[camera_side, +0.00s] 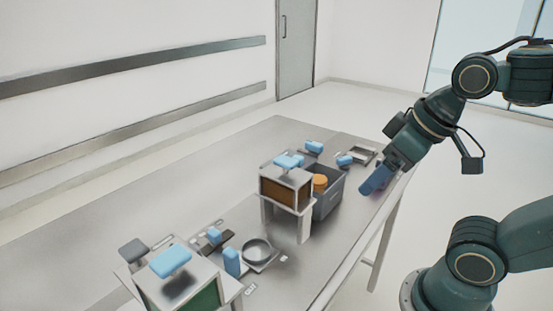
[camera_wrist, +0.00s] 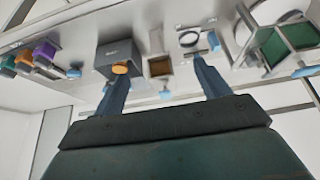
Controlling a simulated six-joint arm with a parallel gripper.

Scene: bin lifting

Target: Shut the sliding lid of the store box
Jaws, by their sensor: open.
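My gripper (camera_side: 377,181) is open and empty, held in the air near the table's right edge in the side view. In the wrist view its two fingers stand wide apart, and the gripper (camera_wrist: 160,82) touches nothing. A raised box with a brown front (camera_side: 285,190) and blue handles on top stands mid-table. A second raised box with a green side (camera_side: 205,299) and a blue handle (camera_side: 170,261) is at the near left. I cannot tell which is the store box, or how its lid stands. A brown-faced box (camera_wrist: 160,67) shows between the fingers in the wrist view.
A grey bin (camera_side: 331,197) holding an orange round thing (camera_side: 320,183) is beside the mid-table box. A round metal dish (camera_side: 257,250) and small blue-handled fixtures lie along the table (camera_side: 130,205). The table's far left area is clear.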

